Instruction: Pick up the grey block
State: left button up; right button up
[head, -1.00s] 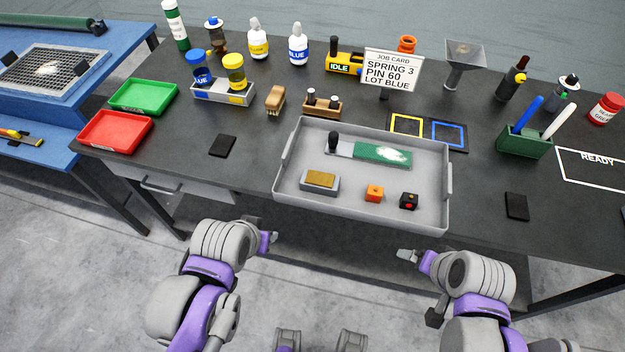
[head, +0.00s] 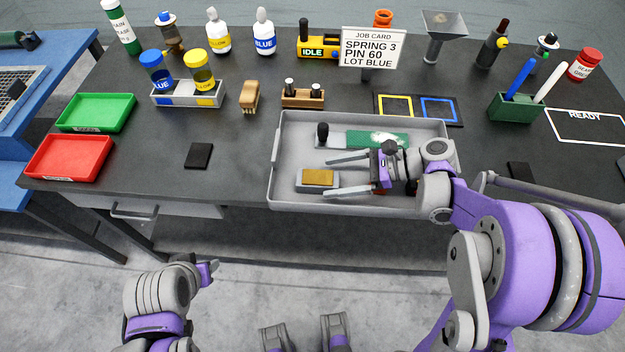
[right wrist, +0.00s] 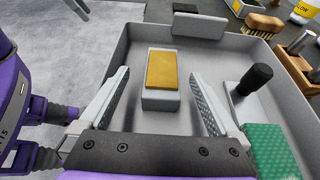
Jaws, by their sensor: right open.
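The grey block (head: 304,186) with a gold-brown top lies in the grey tray (head: 275,160), in its front left part. It also shows in the right wrist view (right wrist: 160,101), straight ahead and between the two finger lines. My right gripper (head: 328,177) is over the tray with its fingers spread and pointing left. Its fingertips are close to the block's right end, one towards each side, and hold nothing. My left gripper (head: 207,273) hangs in front of the table, away from the tray; its jaw opening is too small to make out.
Behind the block in the tray lie a black-knobbed tool (head: 322,133) and a green plate (head: 365,139). The orange and dark cubes are mostly hidden by my right arm. A black pad (head: 199,156) lies left of the tray.

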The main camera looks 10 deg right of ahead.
aim_at(305, 180)
jog(key=x, duration=0.8)
jog(key=shift+w+d+f, duration=0.1)
jog(key=shift+w, duration=0.05)
grip_shut()
dwell(0.3)
